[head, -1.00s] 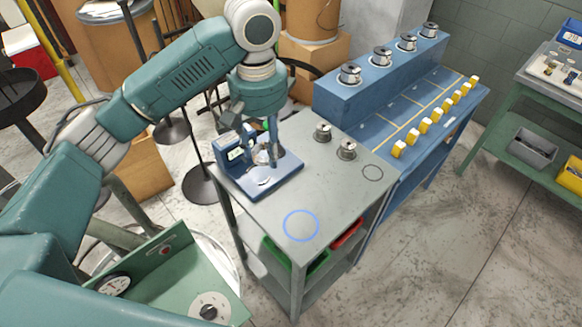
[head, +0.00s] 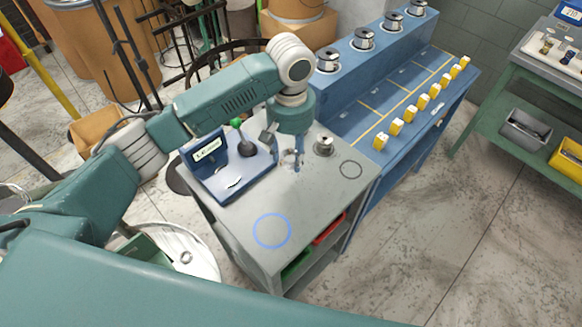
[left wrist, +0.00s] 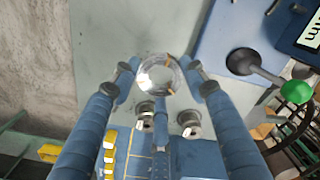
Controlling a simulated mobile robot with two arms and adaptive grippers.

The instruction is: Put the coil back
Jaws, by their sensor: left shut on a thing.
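My left gripper (head: 295,168) is above the grey cart top (head: 220,212), to the right of the blue device. It is shut on a shiny, round silver coil (left wrist: 158,76) with small copper-coloured marks, held between both fingertips in the left wrist view. In the head view the coil is mostly hidden by the fingers. One metal spool (head: 323,146) stands on the cart behind the gripper. My right gripper is not in view.
The blue device (head: 228,180) has a display (head: 207,150) and a green-knobbed lever (head: 240,135). A blue bench (head: 400,85) at the back right bears several spools and yellow blocks. The cart's front is clear.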

